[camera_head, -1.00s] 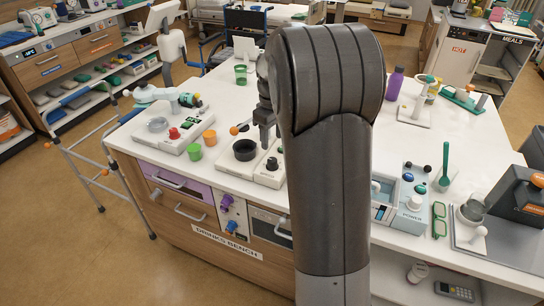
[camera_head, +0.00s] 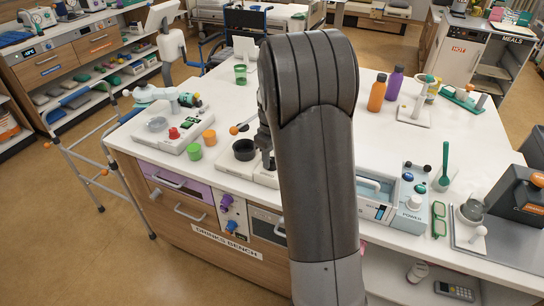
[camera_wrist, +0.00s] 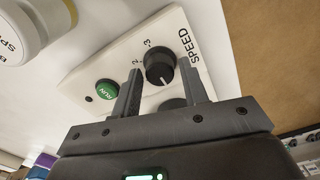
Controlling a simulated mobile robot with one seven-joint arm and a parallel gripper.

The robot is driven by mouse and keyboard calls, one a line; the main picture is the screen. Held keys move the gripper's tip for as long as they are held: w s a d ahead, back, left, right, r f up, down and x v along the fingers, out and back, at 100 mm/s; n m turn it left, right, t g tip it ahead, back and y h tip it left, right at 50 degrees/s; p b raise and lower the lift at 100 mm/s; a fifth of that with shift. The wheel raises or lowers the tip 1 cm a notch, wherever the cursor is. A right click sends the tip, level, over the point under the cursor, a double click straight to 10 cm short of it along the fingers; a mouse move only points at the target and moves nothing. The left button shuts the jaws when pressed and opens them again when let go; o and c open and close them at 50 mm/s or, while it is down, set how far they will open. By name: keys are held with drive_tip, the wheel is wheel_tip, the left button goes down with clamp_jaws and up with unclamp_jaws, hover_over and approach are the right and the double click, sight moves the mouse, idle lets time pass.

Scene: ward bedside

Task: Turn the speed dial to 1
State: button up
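The speed dial (camera_wrist: 160,67) is a round black knob on a white panel (camera_wrist: 190,22) in the wrist view. The panel is marked SPEED, and 2 and 3 show beside the dial. A white line on the dial points toward the bottom of the picture, away from the 3. No 1 is visible. My gripper (camera_wrist: 159,58) is open, with one finger on each side of the dial; I cannot tell whether they touch it. In the head view my gripper (camera_head: 266,150) is low over the bench, and my arm hides the dial.
A green RUN button (camera_wrist: 107,90) sits beside the dial. A black bowl (camera_head: 244,150) stands left of my gripper. An orange bottle (camera_head: 377,93) and a purple bottle (camera_head: 394,84) stand behind my arm.

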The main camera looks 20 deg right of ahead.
drive_tip(key=c, duration=0.7)
drive_tip(key=shift+m, duration=0.4)
drive_tip(key=m, duration=1)
drive_tip(key=shift+m, duration=0.4)
drive_tip(key=o, duration=1)
